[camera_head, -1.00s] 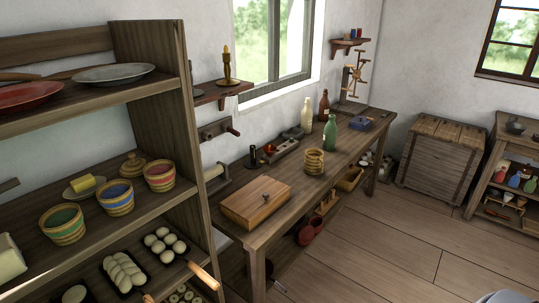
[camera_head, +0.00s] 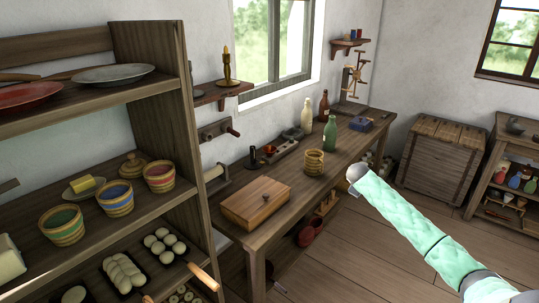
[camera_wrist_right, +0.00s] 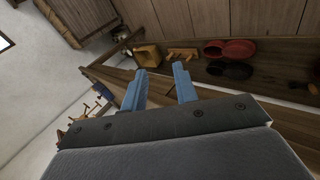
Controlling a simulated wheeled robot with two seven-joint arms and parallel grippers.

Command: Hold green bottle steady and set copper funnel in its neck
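The green bottle (camera_head: 329,133) stands upright towards the far part of the workbench (camera_head: 283,213), near its front edge. I cannot make out the copper funnel for certain; small cone-shaped things (camera_head: 508,198) on the right-hand shelf are too small to tell. My right arm enters from the right in the head view, its hand (camera_head: 356,176) in front of the bench, apart from the bottle. In the right wrist view my right gripper (camera_wrist_right: 160,70) has its two blue fingers apart with nothing between them. My left gripper is not in view.
A striped pot (camera_head: 314,163) and a wooden box (camera_head: 257,203) stand on the bench. A brown bottle (camera_head: 323,104) and a cream bottle (camera_head: 306,116) stand behind. A shelf (camera_head: 190,130) fills the left.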

